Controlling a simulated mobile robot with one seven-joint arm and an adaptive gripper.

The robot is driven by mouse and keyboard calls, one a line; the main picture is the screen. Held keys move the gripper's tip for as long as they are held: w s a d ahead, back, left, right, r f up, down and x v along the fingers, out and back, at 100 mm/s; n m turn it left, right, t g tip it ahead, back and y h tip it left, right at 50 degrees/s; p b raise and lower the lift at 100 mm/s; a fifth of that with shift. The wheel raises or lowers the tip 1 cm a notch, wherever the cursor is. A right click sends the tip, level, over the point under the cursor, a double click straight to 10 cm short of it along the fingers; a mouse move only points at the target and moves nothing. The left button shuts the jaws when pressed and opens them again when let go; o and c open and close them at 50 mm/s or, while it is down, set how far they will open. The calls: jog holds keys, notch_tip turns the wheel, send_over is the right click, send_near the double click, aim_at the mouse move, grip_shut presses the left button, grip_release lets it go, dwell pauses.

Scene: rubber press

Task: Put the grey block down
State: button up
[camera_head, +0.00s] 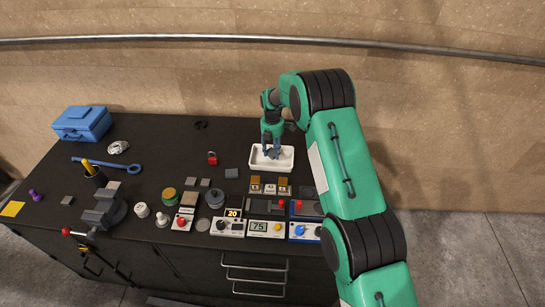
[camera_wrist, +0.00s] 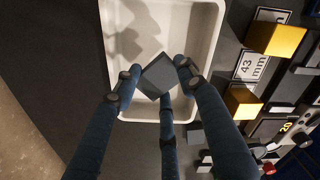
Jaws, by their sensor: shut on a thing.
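The grey block (camera_wrist: 158,76) is held between the blue fingers of my gripper (camera_wrist: 160,84), which are closed around it. It looks tilted relative to the tray edges in the wrist view. Below it is a white rectangular tray (camera_wrist: 106,30). In the head view my gripper (camera_head: 272,146) points down over the white tray (camera_head: 291,153) at the back of the bench. The held block is small and partly hidden by the fingers there. A shadow falls on the tray floor, but I cannot tell the gap between block and tray. Nothing else shows in the tray.
Yellow blocks with size labels (camera_head: 270,187) stand just in front of the tray.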

aim_at(273, 153)
jog(key=shift+f, duration=1.85)
jog(key=shift+f, duration=0.15)
jog(key=o, duration=1.5)
notch_tip(273, 153, up, 12)
jog(key=shift+r, duration=0.15)
